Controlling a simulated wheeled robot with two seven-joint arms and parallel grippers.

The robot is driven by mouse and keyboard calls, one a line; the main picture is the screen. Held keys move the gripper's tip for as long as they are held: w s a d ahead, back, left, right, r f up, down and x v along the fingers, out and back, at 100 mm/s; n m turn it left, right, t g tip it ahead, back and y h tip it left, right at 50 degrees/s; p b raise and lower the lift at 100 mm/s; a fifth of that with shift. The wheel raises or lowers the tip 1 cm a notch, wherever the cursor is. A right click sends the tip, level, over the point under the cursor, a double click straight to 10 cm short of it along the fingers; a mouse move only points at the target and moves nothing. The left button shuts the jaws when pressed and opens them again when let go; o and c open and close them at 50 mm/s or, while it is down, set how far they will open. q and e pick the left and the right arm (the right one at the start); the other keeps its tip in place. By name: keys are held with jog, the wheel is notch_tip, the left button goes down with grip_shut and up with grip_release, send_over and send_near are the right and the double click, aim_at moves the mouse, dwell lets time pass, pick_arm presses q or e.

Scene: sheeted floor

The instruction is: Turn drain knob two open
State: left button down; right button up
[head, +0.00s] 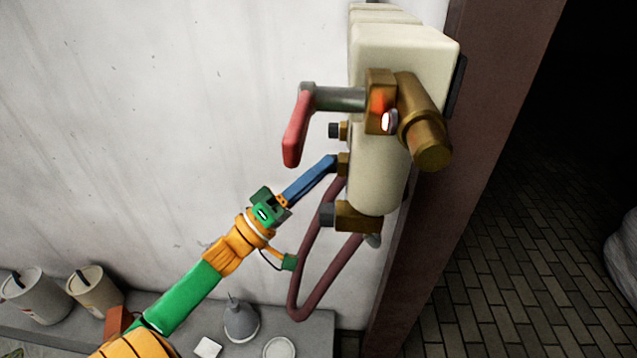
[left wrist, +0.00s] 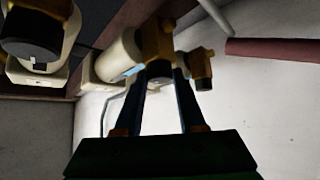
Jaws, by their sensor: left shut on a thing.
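A cream valve body (head: 405,50) is mounted at the wall's edge, with a brass valve on its face. Small knobs stick out of its left side: an upper black-tipped one (head: 335,130) and a lower dark one on a brass block (head: 357,217). My left gripper (head: 333,161) has its blue fingers at a brass fitting between these two. In the left wrist view its fingertips (left wrist: 161,72) are shut on a knob at the end of a brass fitting (left wrist: 157,42); the fingers mostly hide the knob. Another brass fitting with a dark knob (left wrist: 203,75) sits just right of them. My right gripper is not in view.
A red lever (head: 296,130) hangs above my left gripper. A dark red hose (head: 301,270) loops below the valve body. Canisters (head: 38,292), a funnel-shaped can (head: 241,320) and a white dish (head: 279,348) stand on a low grey ledge. A dark doorway lies right.

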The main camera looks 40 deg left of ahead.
pick_arm(q)
jog(key=m+g+h+b, duration=0.5)
jog(key=m+g, duration=0.1)
jog(key=m, duration=0.4)
jog(key=w+m+g+h+b, duration=0.1)
jog(key=m+g+h+b, duration=0.5)
jog(key=m, duration=0.4)
jog(key=a+m+g+h+b, duration=0.1)
jog(key=m+g+h+b, duration=0.4)
jog(key=m, duration=0.5)
jog(key=shift+w+f+g+h, duration=0.1)
jog(key=shift+w+g+h, duration=0.2)
jog(key=shift+g+h, duration=0.1)
jog(key=shift+m+g, duration=0.4)
jog(key=c, duration=0.5)
grip_release()
jog(key=shift+b, duration=0.3)
